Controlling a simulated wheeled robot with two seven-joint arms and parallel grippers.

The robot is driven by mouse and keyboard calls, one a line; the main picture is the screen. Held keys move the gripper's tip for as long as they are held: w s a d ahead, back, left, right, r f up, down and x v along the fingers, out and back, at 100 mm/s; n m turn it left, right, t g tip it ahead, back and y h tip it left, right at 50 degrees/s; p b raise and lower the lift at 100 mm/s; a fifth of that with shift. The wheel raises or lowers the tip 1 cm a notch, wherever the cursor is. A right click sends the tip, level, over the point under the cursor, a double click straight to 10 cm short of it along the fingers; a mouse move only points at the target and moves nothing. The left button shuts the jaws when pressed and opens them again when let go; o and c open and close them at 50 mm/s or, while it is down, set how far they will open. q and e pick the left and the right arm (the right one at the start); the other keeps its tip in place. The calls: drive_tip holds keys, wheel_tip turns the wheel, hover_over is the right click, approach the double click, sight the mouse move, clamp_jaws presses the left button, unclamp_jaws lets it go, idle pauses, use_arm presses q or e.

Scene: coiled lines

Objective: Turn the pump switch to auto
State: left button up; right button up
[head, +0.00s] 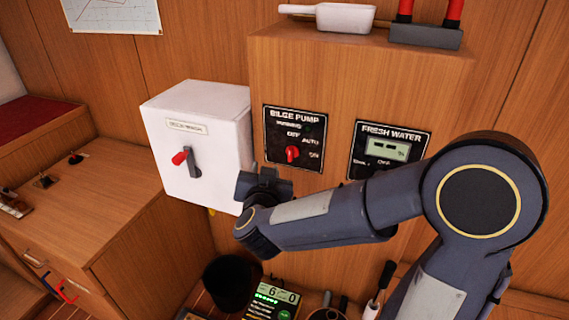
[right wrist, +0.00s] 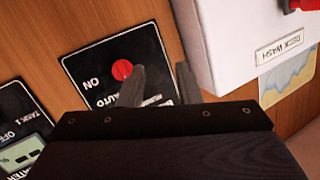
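The bilge pump panel (head: 272,146) is a black plate on the wooden cabinet front, with OFF, AUTO and ON labels. Its red switch knob (head: 292,153) sits low in the panel; I cannot tell for sure which label it points at. The knob also shows in the right wrist view (right wrist: 122,69), close to the tip of one finger. My right gripper (head: 264,180) is just below and left of the knob. In the right wrist view its two fingers (right wrist: 158,80) stand apart with nothing between them. My left gripper is in neither view.
A white box (head: 205,110) with a red-tipped lever (head: 183,157) juts out left of the panel, close to my right gripper. The fresh water panel (head: 362,140) is to the right, partly behind my arm. A green-lit device (head: 265,300) stands below.

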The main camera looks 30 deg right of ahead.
sight(290, 155)
drive_tip(key=d+g+h, duration=0.1)
drive_tip(key=d+h, duration=0.1)
drive_tip(key=w+d+m+h, duration=0.1)
drive_tip(key=d+h, duration=0.1)
drive_tip(key=w+d+g+h, duration=0.1)
drive_tip(key=d+h, duration=0.1)
drive_tip(key=d, duration=0.1)
drive_tip(key=shift+w+m+g, duration=0.1)
drive_tip(key=shift+m+g, duration=0.2)
clamp_jaws()
